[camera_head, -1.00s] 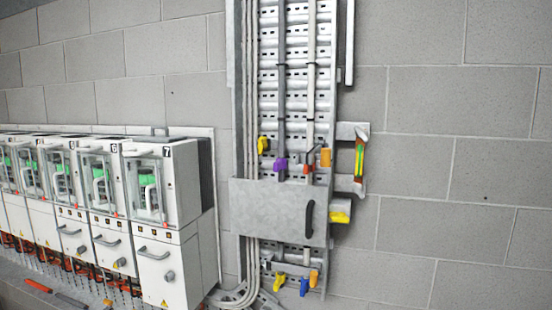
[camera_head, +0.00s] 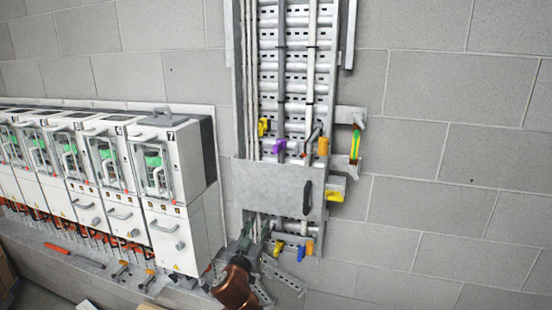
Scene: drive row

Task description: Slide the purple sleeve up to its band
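The purple sleeve (camera_head: 279,147) sits on a grey vertical conduit (camera_head: 281,72) on the cable ladder, just above the grey cover plate (camera_head: 265,187). A dark band (camera_head: 281,101) shows on that conduit above the sleeve, with a clear gap between them. My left gripper (camera_head: 255,225) is at the lower edge of the cover plate, well below the sleeve and touching nothing that I can make out. Its fingers look spread and empty. My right gripper is not in view.
A yellow piece (camera_head: 263,127) and an orange piece (camera_head: 323,146) flank the sleeve. The cover plate has a black handle (camera_head: 307,197). White numbered cabinets (camera_head: 165,160) stand at left. Several coloured pieces hang below the plate. The wall at right is bare.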

